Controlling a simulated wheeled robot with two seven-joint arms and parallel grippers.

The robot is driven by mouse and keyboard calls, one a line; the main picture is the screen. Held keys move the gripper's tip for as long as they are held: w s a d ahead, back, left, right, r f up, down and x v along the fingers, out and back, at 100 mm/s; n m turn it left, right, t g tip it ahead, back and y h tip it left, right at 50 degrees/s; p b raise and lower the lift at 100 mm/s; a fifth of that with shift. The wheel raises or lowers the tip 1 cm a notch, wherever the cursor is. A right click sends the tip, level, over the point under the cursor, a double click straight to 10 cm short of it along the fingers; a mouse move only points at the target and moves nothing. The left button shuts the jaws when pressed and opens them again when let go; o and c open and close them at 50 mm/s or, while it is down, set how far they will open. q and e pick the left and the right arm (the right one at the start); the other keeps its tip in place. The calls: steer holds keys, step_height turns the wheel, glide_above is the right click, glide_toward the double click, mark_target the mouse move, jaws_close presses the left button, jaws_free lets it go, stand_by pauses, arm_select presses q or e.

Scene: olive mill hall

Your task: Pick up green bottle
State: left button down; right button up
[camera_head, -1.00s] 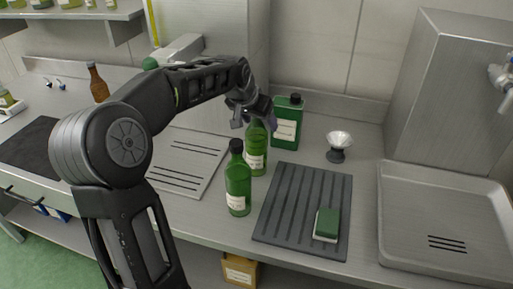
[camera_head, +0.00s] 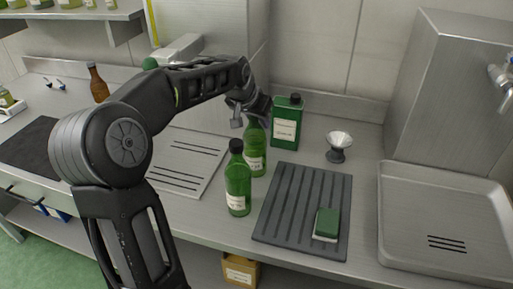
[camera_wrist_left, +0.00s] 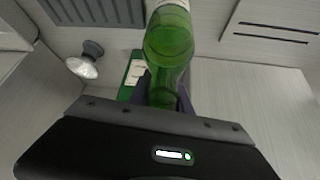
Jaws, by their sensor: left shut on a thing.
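A green glass bottle (camera_head: 254,155) with a pale label stands upright on the steel counter, behind a second green bottle (camera_head: 238,187) with a dark cap. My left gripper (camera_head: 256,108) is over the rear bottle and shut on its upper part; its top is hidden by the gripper. In the left wrist view the held bottle (camera_wrist_left: 168,42) lies between the two dark fingers (camera_wrist_left: 163,88), its neck toward the wrist. The front bottle stands free, close beside it. My right gripper is not in view.
A green tin (camera_head: 287,122) stands just behind the held bottle. A ribbed dark mat (camera_head: 290,190) with a green sponge (camera_head: 326,222) lies to the right, a small funnel (camera_head: 339,143) beyond it. A slotted steel drainer (camera_head: 190,150) lies left. A brown bottle (camera_head: 98,84) stands farther left.

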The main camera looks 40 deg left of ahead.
arm_select(q)
steer(key=shift+s+f, duration=0.1)
steer(key=shift+f, duration=0.2)
stand_by(0.5)
step_height(320, 180, up, 10)
steer(key=shift+r, duration=0.35)
stand_by(0.9)
